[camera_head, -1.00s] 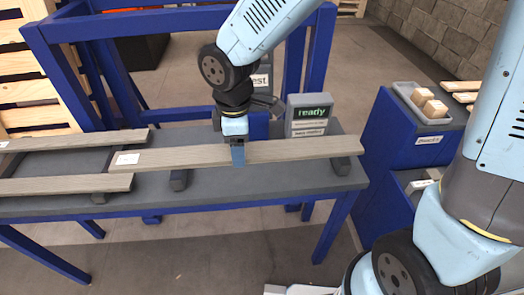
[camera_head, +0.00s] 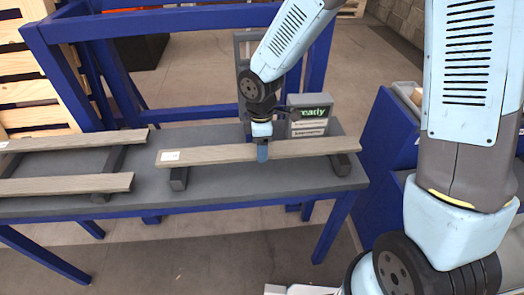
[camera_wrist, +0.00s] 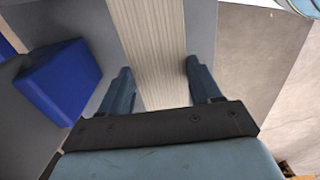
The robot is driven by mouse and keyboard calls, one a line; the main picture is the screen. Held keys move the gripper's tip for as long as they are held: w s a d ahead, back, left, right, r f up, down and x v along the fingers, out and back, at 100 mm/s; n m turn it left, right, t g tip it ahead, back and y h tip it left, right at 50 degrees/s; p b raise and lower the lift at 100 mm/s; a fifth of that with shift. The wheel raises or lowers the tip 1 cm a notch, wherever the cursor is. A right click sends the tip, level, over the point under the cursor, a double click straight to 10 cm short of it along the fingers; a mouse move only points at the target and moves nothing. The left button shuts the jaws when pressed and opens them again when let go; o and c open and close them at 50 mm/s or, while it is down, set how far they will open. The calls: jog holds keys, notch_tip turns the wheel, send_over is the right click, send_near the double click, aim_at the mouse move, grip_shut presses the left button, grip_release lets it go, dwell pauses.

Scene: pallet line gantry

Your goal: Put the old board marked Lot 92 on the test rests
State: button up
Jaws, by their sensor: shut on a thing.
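My gripper (camera_head: 263,153) is shut on a long grey-brown board (camera_head: 215,153) near its middle. A white label (camera_head: 171,156) sits at the board's left end; its print is too small to read. The board is level, running left to right over two dark test rests, the left one (camera_head: 179,179) under its left end and the right one (camera_head: 341,165) near its right end. I cannot tell whether it touches them. In the wrist view the board (camera_wrist: 150,50) passes between my gripper's two blue fingers (camera_wrist: 162,88).
Two other boards, a back one (camera_head: 75,141) and a front one (camera_head: 65,186), lie on bearers at the left of the grey bench (camera_head: 225,190). A unit reading "ready" (camera_head: 307,115) stands behind the board. A blue frame (camera_head: 180,20) rises behind. A blue cabinet stands right (camera_head: 385,150).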

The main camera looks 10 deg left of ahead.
jog(key=shift+f, duration=1.2)
jog(key=o, duration=1.2)
jog(key=shift+f, duration=0.1)
jog(key=shift+o, duration=0.2)
notch_tip(320, 180, up, 12)
